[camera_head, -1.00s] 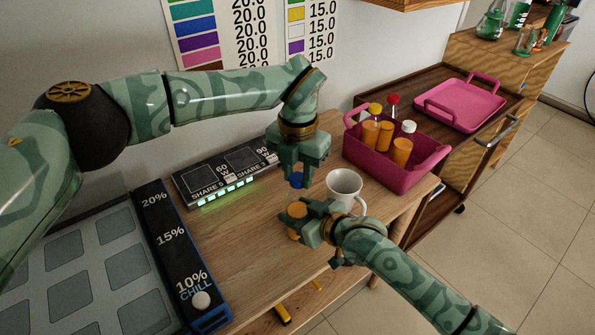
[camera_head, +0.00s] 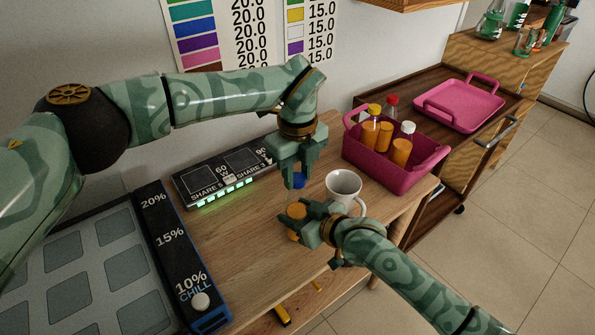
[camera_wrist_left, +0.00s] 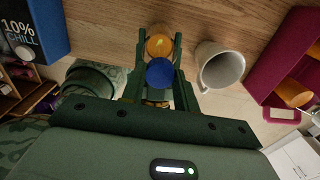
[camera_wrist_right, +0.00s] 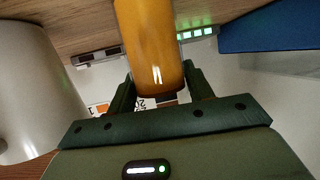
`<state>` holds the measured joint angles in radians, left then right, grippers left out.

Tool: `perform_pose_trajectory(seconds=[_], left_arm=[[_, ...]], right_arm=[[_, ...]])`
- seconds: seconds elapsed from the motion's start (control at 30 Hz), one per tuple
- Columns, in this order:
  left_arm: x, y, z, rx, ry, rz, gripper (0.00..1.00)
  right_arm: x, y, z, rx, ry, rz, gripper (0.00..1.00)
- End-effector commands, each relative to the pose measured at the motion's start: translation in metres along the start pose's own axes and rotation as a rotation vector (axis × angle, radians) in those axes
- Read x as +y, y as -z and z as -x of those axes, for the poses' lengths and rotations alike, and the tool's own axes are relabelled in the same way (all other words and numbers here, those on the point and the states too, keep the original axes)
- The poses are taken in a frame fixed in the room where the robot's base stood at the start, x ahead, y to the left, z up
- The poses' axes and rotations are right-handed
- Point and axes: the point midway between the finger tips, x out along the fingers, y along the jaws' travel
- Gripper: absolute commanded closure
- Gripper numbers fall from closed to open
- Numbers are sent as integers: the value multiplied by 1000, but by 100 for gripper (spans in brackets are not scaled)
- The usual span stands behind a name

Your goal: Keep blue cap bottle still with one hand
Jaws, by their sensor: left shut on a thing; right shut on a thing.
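My left gripper (camera_head: 299,174) points down and is shut on the blue cap (camera_head: 299,181). The cap also shows between its fingers in the left wrist view (camera_wrist_left: 160,72). The amber bottle (camera_head: 297,211) stands below it on the wooden table, and the cap appears apart from it. My right gripper (camera_head: 303,222) comes in from the right and is shut around the bottle's side. In the right wrist view the bottle's amber body (camera_wrist_right: 150,45) lies between the fingers. The bottle's top shows beyond the cap in the left wrist view (camera_wrist_left: 160,44).
A white mug (camera_head: 343,187) stands close to the right of both grippers. A pink crate (camera_head: 395,170) with several capped bottles is behind it. A lit scale panel (camera_head: 225,172) and a blue-edged CHILL unit (camera_head: 180,255) lie to the left.

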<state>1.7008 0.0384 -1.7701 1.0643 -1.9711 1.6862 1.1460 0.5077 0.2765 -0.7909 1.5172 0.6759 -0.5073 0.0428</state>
Motion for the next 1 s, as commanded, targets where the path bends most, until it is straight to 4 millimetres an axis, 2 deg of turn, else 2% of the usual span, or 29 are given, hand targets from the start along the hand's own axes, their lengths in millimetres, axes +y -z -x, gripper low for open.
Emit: perform_pose_trajectory(seconds=[0.73, 1.0], left_arm=[[0, 0, 20, -1, 1, -1, 97], [0, 0, 22, 0, 0, -1, 97]], right_arm=[[-1, 0, 0, -1, 1, -2, 100], [-1, 0, 0, -1, 1, -2, 100]])
